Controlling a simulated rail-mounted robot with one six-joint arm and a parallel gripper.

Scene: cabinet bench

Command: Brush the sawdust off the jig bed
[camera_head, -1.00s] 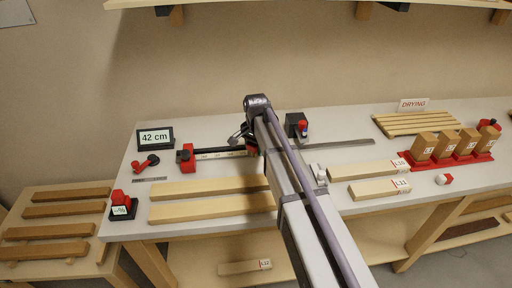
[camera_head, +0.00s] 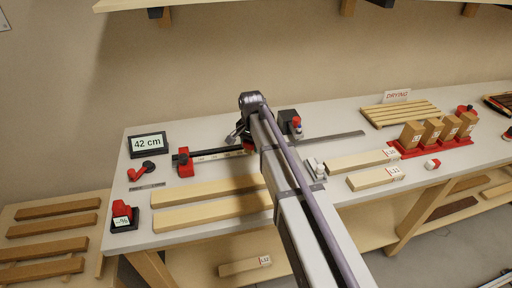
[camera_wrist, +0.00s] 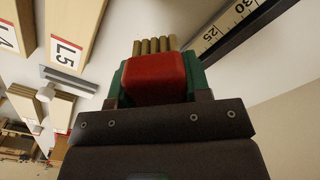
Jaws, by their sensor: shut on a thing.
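My gripper (camera_wrist: 155,88) is shut on a red brush (camera_wrist: 156,72) in the wrist view. Its tan bristles (camera_wrist: 154,46) point away from the wrist, with green finger parts on both sides of the red body. In the head view my arm hides most of the gripper, which is near the middle of the jig. The jig's dark rail with a pale scale (camera_head: 217,154) runs left to right across the bench; the scale also shows at upper right in the wrist view (camera_wrist: 222,32). I cannot make out sawdust or whether the bristles touch the bed.
A red stop (camera_head: 184,162) and a "42 cm" display (camera_head: 148,144) stand at left. Two long boards (camera_head: 212,212) lie in front of the jig. At right are labelled boards (camera_head: 375,177), upright blocks in a red rack (camera_head: 431,150) and a slatted drying rack (camera_head: 400,113).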

